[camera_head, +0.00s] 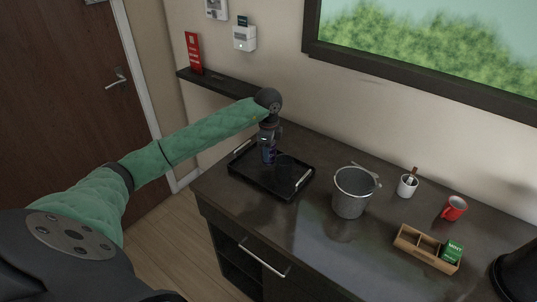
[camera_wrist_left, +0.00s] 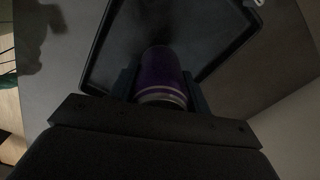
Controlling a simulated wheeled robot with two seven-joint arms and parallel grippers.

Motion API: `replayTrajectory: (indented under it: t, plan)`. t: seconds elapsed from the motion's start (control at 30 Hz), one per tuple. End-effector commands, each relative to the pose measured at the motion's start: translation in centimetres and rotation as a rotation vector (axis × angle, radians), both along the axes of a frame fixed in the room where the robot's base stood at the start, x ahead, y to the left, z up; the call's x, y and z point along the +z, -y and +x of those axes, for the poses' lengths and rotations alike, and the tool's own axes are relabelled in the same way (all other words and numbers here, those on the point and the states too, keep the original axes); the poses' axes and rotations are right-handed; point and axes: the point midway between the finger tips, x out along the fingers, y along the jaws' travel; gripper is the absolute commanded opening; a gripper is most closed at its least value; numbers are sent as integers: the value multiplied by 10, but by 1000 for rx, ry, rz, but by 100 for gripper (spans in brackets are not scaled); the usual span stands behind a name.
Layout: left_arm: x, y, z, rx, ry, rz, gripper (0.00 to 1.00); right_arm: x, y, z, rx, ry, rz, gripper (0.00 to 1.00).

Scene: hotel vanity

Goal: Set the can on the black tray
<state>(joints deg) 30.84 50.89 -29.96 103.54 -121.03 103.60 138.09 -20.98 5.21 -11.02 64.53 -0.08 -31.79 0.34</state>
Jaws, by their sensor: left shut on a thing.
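The black tray (camera_head: 262,184) with light metal handles lies on the dark counter, left of the metal bucket. The can (camera_wrist_left: 162,76) is purple with a silver rim in the left wrist view. My left gripper (camera_wrist_left: 162,88) is shut on it, one finger on each side. In the head view the gripper (camera_head: 268,147) points down over the back part of the tray, with the can (camera_head: 268,154) below it. The tray also shows behind the can in the left wrist view (camera_wrist_left: 110,52). I cannot tell whether the can touches the tray floor. My right gripper is not in view.
A metal bucket (camera_head: 350,193) with tongs stands right of the tray. A wall shelf (camera_head: 225,85) is behind. The counter front is clear.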

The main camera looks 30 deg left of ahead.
Motion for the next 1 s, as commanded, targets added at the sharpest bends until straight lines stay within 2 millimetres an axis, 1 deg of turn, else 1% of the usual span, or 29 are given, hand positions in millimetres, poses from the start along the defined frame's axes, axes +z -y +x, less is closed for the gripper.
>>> replayTrajectory:
  t: [0.13, 0.3, 0.57, 0.7, 0.73, 0.8, 0.83, 1.0]
  plan:
    - [-15, 0, 0, 2, -2, 0, 19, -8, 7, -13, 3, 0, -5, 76]
    - [-28, 0, 0, 1, -1, -1, 19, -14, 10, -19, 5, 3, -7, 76]
    - [-29, 0, 0, 1, 0, 0, 19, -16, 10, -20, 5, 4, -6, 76]
    - [-31, 0, 0, 1, 0, 0, 19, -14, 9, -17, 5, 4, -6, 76]
    - [-31, 0, 0, 1, -1, 0, 51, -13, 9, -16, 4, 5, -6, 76]
    - [-31, 0, 0, 1, -1, 0, 65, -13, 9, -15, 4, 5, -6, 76]
    - [-31, 0, 0, 0, -1, 0, 69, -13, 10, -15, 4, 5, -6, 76]
    - [-31, 0, 0, 1, -1, 0, 69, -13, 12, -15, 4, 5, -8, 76]
